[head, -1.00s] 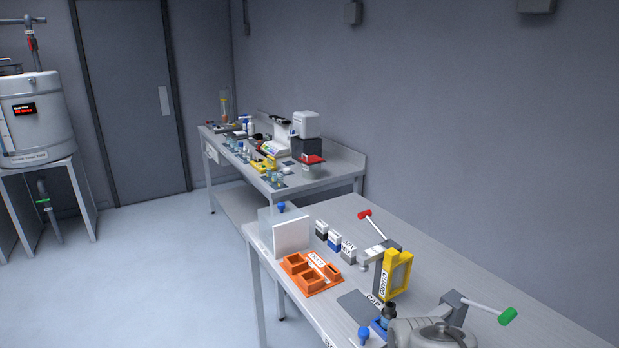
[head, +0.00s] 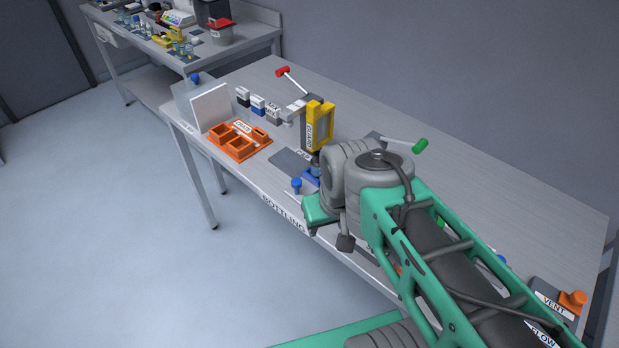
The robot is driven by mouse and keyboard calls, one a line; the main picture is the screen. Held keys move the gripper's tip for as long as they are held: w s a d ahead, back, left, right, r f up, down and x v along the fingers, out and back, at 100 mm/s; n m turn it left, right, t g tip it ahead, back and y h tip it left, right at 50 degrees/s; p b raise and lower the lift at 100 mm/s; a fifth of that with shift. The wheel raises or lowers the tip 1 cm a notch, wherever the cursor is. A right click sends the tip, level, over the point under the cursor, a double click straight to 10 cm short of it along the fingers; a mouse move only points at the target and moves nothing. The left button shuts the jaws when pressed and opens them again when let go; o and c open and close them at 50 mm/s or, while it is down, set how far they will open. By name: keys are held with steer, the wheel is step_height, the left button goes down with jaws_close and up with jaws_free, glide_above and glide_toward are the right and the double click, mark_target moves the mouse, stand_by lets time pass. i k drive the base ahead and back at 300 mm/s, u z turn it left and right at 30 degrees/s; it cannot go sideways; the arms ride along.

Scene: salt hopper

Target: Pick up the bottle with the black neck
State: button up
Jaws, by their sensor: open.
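A small dark piece (head: 315,160) shows just below the yellow frame, above a blue holder (head: 312,176) by the CAP label. It may be the black neck of the bottle, but it is too small and too covered by my arm to tell. No other black-necked bottle can be made out on the near bench (head: 235,172). My grey and green arm reaches over the front of this bench, to the right of the blue holder. Its jaws cannot be made out; the end of the arm is hidden behind its own links.
A yellow frame (head: 318,128) stands behind the holder, with red (head: 283,72) and green (head: 420,145) handled levers near it. An orange tray (head: 238,148), a white panel (head: 211,108) and small boxes stand left. A VENT control (head: 572,300) is far right. The back bench holds several items.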

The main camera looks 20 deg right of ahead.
mark_target(315, 172)
steer(key=k, duration=1.3)
steer(key=u, duration=0.6)
steer(key=i, duration=0.7)
steer(key=u, duration=0.5)
steer(key=i, duration=0.8)
steer(key=z, duration=0.25)
